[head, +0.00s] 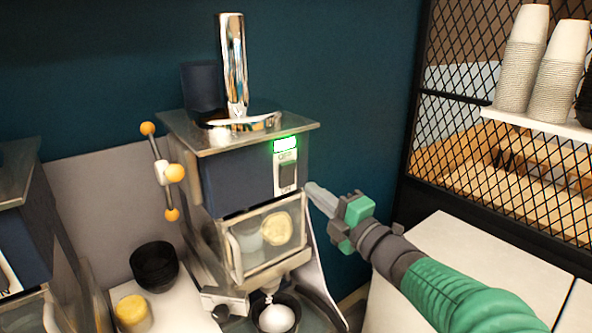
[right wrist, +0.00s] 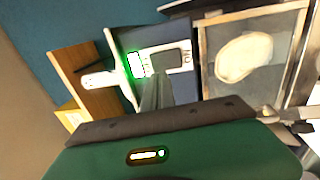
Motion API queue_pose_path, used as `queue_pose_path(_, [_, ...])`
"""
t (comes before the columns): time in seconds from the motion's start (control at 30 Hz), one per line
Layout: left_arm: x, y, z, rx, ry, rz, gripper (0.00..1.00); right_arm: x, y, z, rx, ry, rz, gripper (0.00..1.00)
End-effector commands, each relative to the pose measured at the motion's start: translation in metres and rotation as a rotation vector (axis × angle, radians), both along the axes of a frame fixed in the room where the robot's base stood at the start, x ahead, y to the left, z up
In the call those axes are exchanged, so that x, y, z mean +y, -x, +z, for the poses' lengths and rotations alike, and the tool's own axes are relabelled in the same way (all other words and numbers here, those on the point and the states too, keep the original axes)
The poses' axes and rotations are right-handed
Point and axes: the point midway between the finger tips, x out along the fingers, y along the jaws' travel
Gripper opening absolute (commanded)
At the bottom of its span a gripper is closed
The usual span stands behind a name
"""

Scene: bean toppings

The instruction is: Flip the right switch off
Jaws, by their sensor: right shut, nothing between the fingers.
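The switch (head: 287,174) is a dark rocker on a white plate on the front of the blue machine (head: 240,180), below a lit green light (head: 286,144). In the right wrist view the dark rocker (right wrist: 166,60) and the green light (right wrist: 134,65) show just beyond the fingertips. My right gripper (head: 312,188) is shut and empty, its tips close to the right of the switch. It also shows in the right wrist view (right wrist: 155,82), where I cannot tell whether it touches the plate. My left gripper is not in view.
A clear-fronted compartment (head: 265,238) sits below the switch. A lever with orange knobs (head: 162,172) is on the machine's left. Stacked cups (head: 556,70) stand on a shelf behind mesh at right. A white counter (head: 470,262) lies below.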

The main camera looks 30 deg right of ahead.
Motion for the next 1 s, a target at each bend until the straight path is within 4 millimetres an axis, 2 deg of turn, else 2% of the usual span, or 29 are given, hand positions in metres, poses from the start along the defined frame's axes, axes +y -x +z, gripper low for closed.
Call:
queue_pose_path(0.03, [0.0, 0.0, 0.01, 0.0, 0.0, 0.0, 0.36, 0.002, -0.011, 0.005, 0.004, -0.001, 0.003, 0.0])
queue_pose_path(0.2, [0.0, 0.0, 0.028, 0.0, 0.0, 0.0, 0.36, 0.004, -0.045, 0.011, 0.004, -0.001, 0.002, 0.0])
queue_pose_path(0.37, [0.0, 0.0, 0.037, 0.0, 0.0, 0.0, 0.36, 0.005, -0.064, 0.012, 0.001, -0.001, 0.001, 0.0])
queue_pose_path(0.77, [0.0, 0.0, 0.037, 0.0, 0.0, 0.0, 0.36, 0.006, -0.07, 0.01, 0.001, -0.001, 0.0, 0.0])
queue_pose_path(0.9, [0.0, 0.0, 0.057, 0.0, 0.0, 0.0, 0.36, 0.007, -0.075, 0.021, 0.055, 0.005, 0.003, 0.0])
queue_pose_path(0.93, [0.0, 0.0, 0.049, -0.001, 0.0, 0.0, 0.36, 0.007, -0.075, 0.013, 0.053, 0.002, 0.002, 0.0])
queue_pose_path(1.0, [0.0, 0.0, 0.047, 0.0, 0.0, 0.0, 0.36, 0.007, -0.075, 0.011, 0.051, 0.002, 0.003, 0.0])
